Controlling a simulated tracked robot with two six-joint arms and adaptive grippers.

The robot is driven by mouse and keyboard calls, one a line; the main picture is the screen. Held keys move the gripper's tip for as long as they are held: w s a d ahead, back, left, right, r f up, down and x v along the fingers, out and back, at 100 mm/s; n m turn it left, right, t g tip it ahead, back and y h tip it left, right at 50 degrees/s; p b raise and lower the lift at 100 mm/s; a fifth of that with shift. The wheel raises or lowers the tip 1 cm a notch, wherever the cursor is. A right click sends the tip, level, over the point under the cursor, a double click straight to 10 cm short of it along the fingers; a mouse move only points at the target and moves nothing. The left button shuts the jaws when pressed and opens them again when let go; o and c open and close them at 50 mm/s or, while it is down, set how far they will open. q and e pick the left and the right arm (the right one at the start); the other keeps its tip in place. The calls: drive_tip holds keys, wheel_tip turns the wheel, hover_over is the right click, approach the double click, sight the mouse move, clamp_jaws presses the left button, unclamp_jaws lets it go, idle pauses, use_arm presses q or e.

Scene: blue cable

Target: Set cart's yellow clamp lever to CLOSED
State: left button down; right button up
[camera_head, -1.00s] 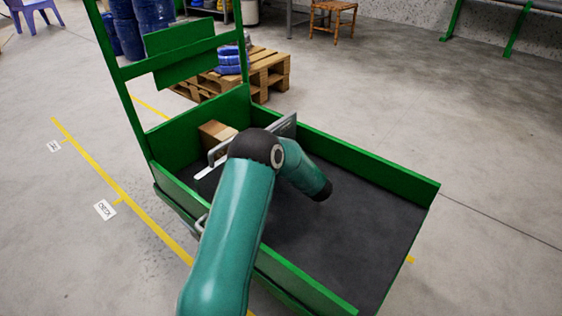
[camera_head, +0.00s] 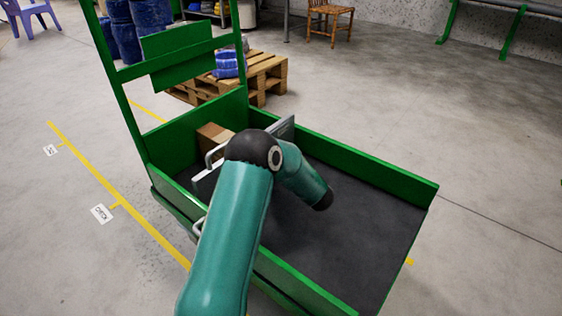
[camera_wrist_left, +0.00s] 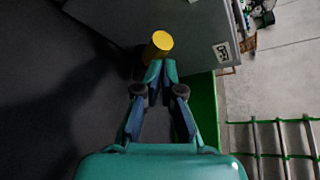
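The yellow clamp lever (camera_wrist_left: 161,42) shows in the left wrist view as a short yellow knob standing against a grey panel (camera_wrist_left: 120,22). A white label reading OPEN (camera_wrist_left: 222,52) is on the panel to the right of the lever. My left gripper (camera_wrist_left: 163,66) looks shut, its two tips together just below the lever in the picture. Whether they touch it I cannot tell. In the head view, my left arm hides the lever and gripper; the panel's grey edge (camera_head: 283,127) shows behind the arm, in the green cart (camera_head: 375,170). My right gripper is not in view.
A cardboard box (camera_head: 213,136) and a grey handle (camera_head: 214,154) sit in the cart beside my arm. The cart's dark bed (camera_head: 365,225) is clear on the right. A wooden pallet (camera_head: 268,75) stands behind the cart.

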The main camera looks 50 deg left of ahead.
use_arm(q)
drive_tip(key=w+v, duration=0.1)
drive_tip(key=v, duration=0.9)
drive_tip(key=shift+r, duration=0.3)
drive_tip(key=shift+s, duration=0.1)
